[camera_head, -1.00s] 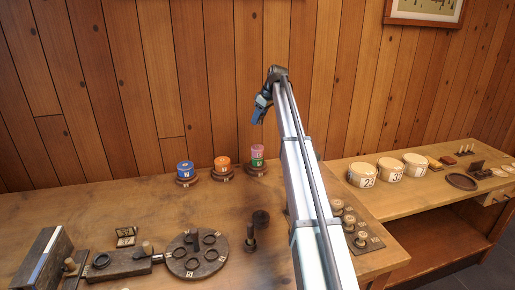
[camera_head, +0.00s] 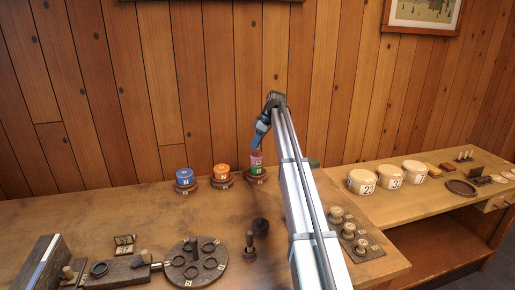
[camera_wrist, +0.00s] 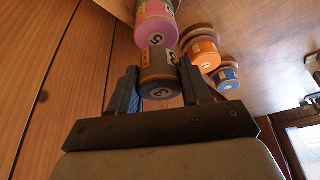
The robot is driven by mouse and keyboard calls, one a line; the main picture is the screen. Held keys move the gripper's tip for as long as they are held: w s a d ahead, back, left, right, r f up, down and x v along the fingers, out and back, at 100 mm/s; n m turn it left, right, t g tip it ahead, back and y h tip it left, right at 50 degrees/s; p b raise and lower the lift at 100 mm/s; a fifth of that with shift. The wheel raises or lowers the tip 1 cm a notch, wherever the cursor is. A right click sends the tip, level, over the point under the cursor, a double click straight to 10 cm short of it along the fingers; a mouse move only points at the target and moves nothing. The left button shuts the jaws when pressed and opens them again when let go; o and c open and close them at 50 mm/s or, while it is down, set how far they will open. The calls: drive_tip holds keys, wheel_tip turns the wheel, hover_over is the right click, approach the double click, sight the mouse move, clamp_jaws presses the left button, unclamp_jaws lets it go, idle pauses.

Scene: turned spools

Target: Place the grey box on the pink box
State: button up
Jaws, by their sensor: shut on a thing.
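My gripper (camera_wrist: 160,88) is shut on the grey box (camera_wrist: 160,80), a short round box with a brown band and number labels. In the wrist view its end lies against or very close to the pink box (camera_wrist: 156,28); I cannot tell whether they touch. In the head view the pink box (camera_head: 256,158) sits on a green box (camera_head: 257,170), on a dark round base at the back of the table. My gripper (camera_head: 257,146) is right above this stack, and the grey box is hard to make out there.
An orange box (camera_head: 221,171) and a blue box (camera_head: 184,177) stand on bases left of the stack. A dark round plate with rings (camera_head: 197,262) and a dark peg (camera_head: 250,245) are nearer. Cream tubs (camera_head: 362,181) stand on the right-hand bench.

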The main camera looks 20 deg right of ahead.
drive_tip(key=shift+f, duration=1.45)
drive_tip(key=shift+f, duration=0.1)
drive_tip(key=o, duration=1)
drive_tip(key=shift+o, duration=0.2)
drive_tip(key=v, duration=1.2)
